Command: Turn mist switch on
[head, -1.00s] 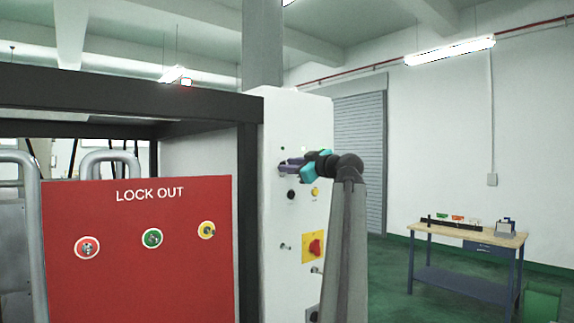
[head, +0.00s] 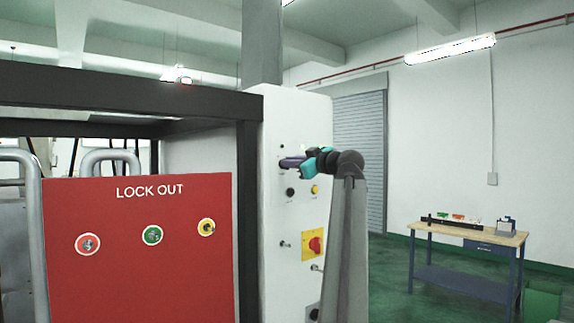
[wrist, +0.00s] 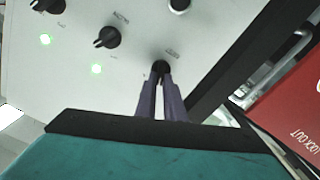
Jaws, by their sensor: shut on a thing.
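My gripper (head: 284,163) is at the upper part of the white control panel (head: 285,125), with its purple fingers reaching the panel face. In the wrist view the two fingers (wrist: 160,82) are shut on a small black knob (wrist: 160,66). The fingers hide part of the knob, so I cannot tell which way it points. A label beside it is too small to read, so I cannot confirm it is the mist switch.
Below are a black button (head: 290,192), a yellow button (head: 315,189) and a red rotary switch (head: 315,244). A red lock-out panel (head: 130,270) stands left; a workbench (head: 465,232) stands right.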

